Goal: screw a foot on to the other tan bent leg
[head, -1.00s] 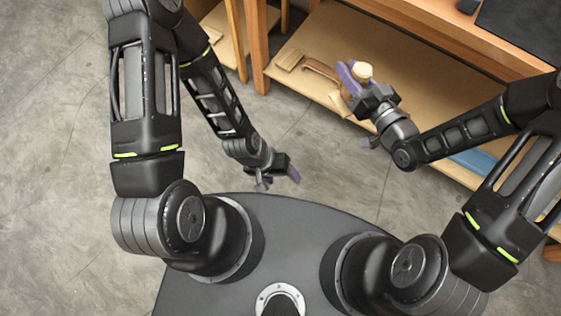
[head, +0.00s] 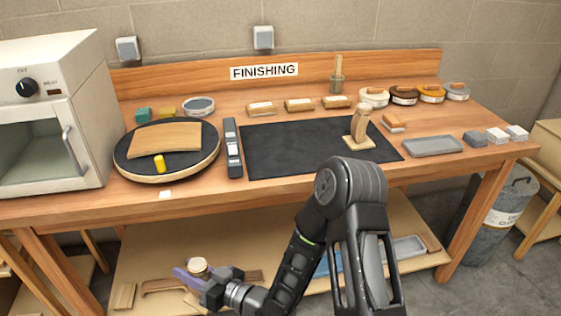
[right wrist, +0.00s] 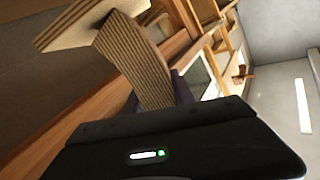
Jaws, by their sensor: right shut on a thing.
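My right gripper (head: 205,285), with purple fingers, is low in front of the bench's lower shelf. It is shut on a tan bent leg, which the right wrist view shows as a curved striped strip (right wrist: 140,65) with a flat plate (right wrist: 85,20) at one end. In the head view a round cream piece (head: 198,266) shows at the gripper's fingers; I cannot tell whether it is fixed to the leg. Another tan bent leg (head: 361,122) stands upright on its square plate on the black mat (head: 290,150). My left gripper is not in view.
A round turntable (head: 122,160) with a curved tan board (head: 165,140) stands left of the mat. A grey tray (head: 432,146) and blocks lie to the right. The bench edge is above my right gripper. The lower shelf (head: 135,255) holds a brown curved piece (head: 160,287).

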